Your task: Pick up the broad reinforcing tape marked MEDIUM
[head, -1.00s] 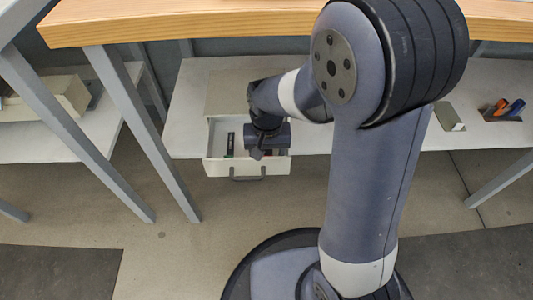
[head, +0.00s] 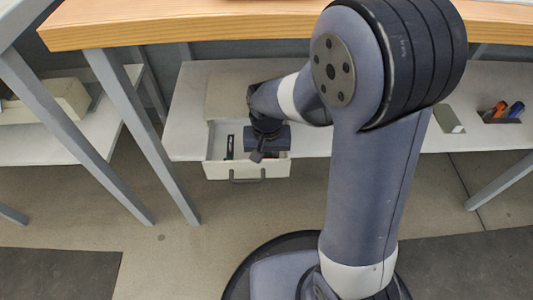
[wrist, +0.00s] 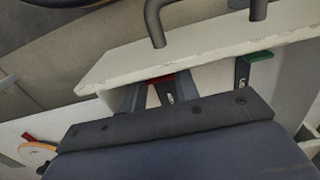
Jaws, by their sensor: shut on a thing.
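In the head view my gripper (head: 257,156) points down into an open drawer. In the wrist view my gripper (wrist: 152,94) reaches past its dark palm, close behind the drawer front. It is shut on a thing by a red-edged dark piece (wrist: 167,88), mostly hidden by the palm. I can read no MEDIUM mark, so I cannot tell whether this is the broad reinforcing tape. A similar dark piece with a green end (wrist: 262,55) stands apart to the right. An orange round thing (wrist: 38,154) with a red tab shows at left.
The pale drawer front (head: 245,171) with its dark handle (head: 233,180) sticks out of a cabinet on the low shelf (head: 187,125). The wooden tabletop (head: 180,24) lies above. A holder with orange and blue tools (head: 505,112) stands at right.

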